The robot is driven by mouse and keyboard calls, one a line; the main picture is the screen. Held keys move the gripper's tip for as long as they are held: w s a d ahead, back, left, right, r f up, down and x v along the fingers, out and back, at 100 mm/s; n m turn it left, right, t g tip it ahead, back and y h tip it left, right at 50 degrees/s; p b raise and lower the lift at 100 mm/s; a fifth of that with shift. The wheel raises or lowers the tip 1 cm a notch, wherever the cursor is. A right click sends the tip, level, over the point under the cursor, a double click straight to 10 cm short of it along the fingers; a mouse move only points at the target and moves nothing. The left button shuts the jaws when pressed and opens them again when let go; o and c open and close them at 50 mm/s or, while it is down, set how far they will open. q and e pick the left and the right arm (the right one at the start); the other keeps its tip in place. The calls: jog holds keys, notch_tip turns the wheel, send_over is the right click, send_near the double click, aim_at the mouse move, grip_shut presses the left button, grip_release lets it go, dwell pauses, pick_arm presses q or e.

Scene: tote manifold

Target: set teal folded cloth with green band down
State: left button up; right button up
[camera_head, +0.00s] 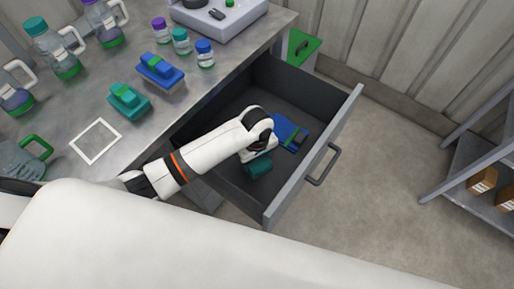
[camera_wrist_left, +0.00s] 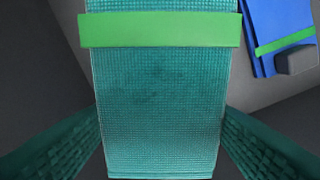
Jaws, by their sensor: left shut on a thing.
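The teal folded cloth with green band (camera_wrist_left: 155,85) fills the middle of the left wrist view, its green band running across the top. My left gripper (camera_wrist_left: 160,145) is shut on it, one finger at each side edge. In the head view the left gripper (camera_head: 258,157) is inside the open drawer (camera_head: 228,177), and a teal part of the cloth (camera_head: 259,168) shows below it. I cannot tell whether the cloth touches the drawer floor. My right gripper is not in view.
A blue folded cloth with a green band (camera_head: 290,132) lies in the drawer beside the gripper. On the counter (camera_head: 130,65) are another teal cloth (camera_head: 128,99), a blue cloth (camera_head: 160,71), bottles, jugs and a white square outline (camera_head: 96,141). A shelf (camera_head: 480,160) stands right.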

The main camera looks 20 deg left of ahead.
pick_arm(q)
notch_tip(320, 180, down, 6)
jog(key=shift+r+b, duration=0.1)
jog(key=shift+b, duration=0.4)
jog(key=shift+f+b, duration=0.5)
jog(key=shift+f, duration=1.7)
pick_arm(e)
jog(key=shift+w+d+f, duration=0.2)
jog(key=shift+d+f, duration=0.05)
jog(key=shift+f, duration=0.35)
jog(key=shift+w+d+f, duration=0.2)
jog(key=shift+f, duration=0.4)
pick_arm(q)
jog(key=shift+f, duration=0.1)
jog(key=shift+f, duration=0.15)
jog(key=o, duration=1)
jog(key=shift+c, duration=0.2)
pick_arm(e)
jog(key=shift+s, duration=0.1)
pick_arm(q)
notch_tip(320, 180, up, 12)
jog(key=p, duration=0.2)
jog(key=shift+r+p, duration=0.25)
jog(key=shift+p, duration=0.05)
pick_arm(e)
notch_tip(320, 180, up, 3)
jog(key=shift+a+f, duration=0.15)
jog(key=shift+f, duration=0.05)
